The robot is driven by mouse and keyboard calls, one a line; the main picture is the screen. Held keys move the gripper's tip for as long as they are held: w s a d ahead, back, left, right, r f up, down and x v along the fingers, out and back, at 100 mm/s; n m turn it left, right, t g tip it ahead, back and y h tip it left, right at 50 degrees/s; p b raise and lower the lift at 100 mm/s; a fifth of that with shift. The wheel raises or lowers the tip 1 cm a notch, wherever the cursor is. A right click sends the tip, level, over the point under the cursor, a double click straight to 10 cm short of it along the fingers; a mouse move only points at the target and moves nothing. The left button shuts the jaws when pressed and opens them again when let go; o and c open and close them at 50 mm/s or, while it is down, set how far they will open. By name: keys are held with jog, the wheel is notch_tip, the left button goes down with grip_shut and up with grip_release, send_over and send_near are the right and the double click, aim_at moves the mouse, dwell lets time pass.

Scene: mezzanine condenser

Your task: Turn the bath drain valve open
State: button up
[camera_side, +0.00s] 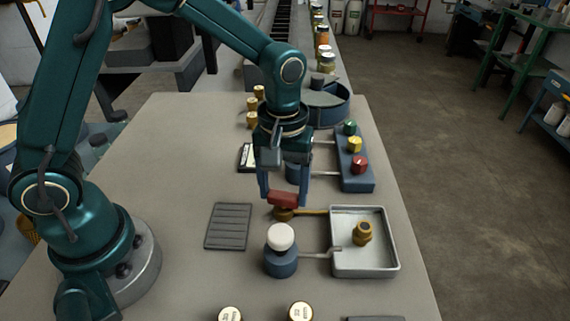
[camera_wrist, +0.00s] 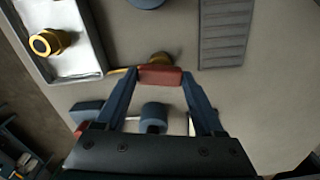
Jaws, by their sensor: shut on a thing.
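The bath (camera_side: 388,268) is a shallow pale metal tray at the right of the bench. A brass fitting (camera_side: 362,233) is inside it. The drain valve has a brass body (camera_side: 284,215) left of the bath, joined to it by a thin brass pipe (camera_side: 312,211). Its red handle (camera_side: 282,199) tops the body and lies roughly along the pipe's line. My gripper (camera_side: 283,197) points down, shut on the red handle. In the wrist view, the red handle (camera_wrist: 161,76) spans between my fingertips, with part of the brass body (camera_wrist: 160,58) behind it.
A blue pot with a white knob (camera_side: 280,240) stands close in front of the valve, piped to the bath. A dark ribbed plate (camera_side: 229,227) lies to the left. A blue block with green, yellow and red knobs (camera_side: 354,160) stands behind.

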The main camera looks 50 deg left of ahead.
aim_at(283, 194)
jog(key=shift+n, duration=1.2)
jog(key=o, duration=1.4)
jog(key=shift+r, duration=2.6)
